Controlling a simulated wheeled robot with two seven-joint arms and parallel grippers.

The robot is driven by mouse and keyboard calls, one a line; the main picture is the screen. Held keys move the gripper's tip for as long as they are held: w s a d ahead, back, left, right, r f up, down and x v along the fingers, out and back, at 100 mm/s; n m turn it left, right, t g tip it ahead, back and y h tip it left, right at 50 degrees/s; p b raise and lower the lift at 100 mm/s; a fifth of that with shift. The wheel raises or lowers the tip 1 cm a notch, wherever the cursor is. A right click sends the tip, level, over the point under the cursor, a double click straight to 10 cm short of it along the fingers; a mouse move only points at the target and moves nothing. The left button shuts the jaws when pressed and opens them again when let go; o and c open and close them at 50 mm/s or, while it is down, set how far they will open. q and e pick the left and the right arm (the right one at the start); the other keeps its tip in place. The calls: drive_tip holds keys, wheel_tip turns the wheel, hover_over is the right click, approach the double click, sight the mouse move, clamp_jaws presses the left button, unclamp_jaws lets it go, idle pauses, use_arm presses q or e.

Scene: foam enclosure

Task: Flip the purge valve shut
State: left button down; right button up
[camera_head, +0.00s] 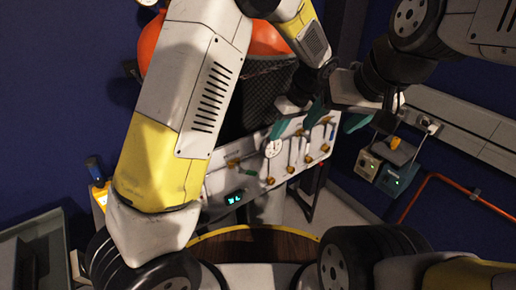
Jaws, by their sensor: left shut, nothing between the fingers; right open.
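A white valve panel (218,183) stands in the middle of the head view, with a round gauge (272,148) and several brass valves. A valve with a green lever (251,172) is at the panel's left. Other valves with pale levers (292,152) are to the right of the gauge. The labels are too small to read, so I cannot tell which is the purge valve. My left gripper (278,128), with teal fingertips, is shut and empty, just above the gauge in the picture. My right gripper (335,117) is open, its teal fingertips over the panel's upper right.
An orange vessel (266,38) with a dark mesh cover is behind my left arm. At right are small control boxes (369,164), a grey wall rail (470,128) and an orange pipe (440,178). A small lit display (233,199) is low on the panel.

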use_arm(q)
drive_tip(key=x, duration=0.9)
drive_tip(key=shift+a+f, duration=0.2)
drive_tip(key=shift+f, duration=0.05)
drive_tip(key=shift+s+a+f, duration=0.2)
drive_tip(key=shift+a+f, duration=0.15)
drive_tip(key=shift+f, duration=0.25)
drive_tip(key=shift+s+a+f, duration=0.25)
drive_tip(key=shift+a+f, duration=0.15)
drive_tip(key=shift+f, duration=0.2)
drive_tip(key=shift+s+a+f, duration=0.2)
drive_tip(key=shift+a+f, duration=0.15)
drive_tip(key=shift+f, duration=0.2)
